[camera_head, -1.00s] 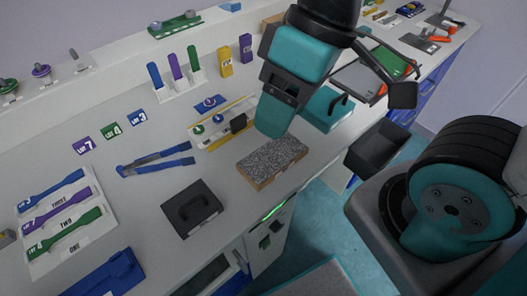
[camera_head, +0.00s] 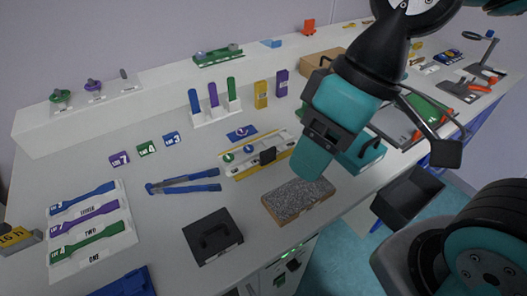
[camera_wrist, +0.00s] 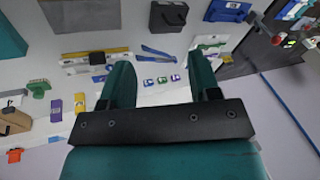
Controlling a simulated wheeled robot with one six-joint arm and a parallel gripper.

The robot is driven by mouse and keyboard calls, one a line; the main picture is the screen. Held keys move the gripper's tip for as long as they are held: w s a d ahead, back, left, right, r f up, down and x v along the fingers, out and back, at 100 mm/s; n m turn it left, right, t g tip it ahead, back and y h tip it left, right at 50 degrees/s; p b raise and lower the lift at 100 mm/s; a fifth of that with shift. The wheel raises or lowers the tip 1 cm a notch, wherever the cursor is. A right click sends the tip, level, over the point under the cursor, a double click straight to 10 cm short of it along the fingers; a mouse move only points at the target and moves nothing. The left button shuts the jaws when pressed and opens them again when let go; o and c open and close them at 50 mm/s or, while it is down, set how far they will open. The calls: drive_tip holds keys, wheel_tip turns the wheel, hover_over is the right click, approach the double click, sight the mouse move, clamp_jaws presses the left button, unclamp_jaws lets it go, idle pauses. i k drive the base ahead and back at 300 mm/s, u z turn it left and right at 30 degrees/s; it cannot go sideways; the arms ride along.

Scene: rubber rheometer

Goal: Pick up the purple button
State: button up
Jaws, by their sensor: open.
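Several small round pieces could be the purple button; I cannot tell which is meant. A purple disc with a grey knob (camera_head: 93,86) stands on the white back shelf at left in the head view, between a green one (camera_head: 60,97) and a grey peg (camera_head: 124,74). A small round piece (camera_head: 240,132) lies on a blue card mid-table.
A speckled block (camera_head: 298,203) and a black case (camera_head: 212,238) sit at the front edge. Blue tongs (camera_head: 182,183), a rack of upright coloured bars (camera_head: 213,108) and a tray of coloured strips (camera_head: 90,225) stand around. Bare white table shows between them.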

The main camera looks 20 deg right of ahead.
sight(242, 132)
drive_tip(key=k, duration=1.2)
drive_tip(key=z, duration=0.7)
drive_tip(key=i, duration=1.05)
drive_tip(key=u, duration=0.65)
drive_tip(key=i, duration=0.5)
drive_tip(key=u, duration=0.55)
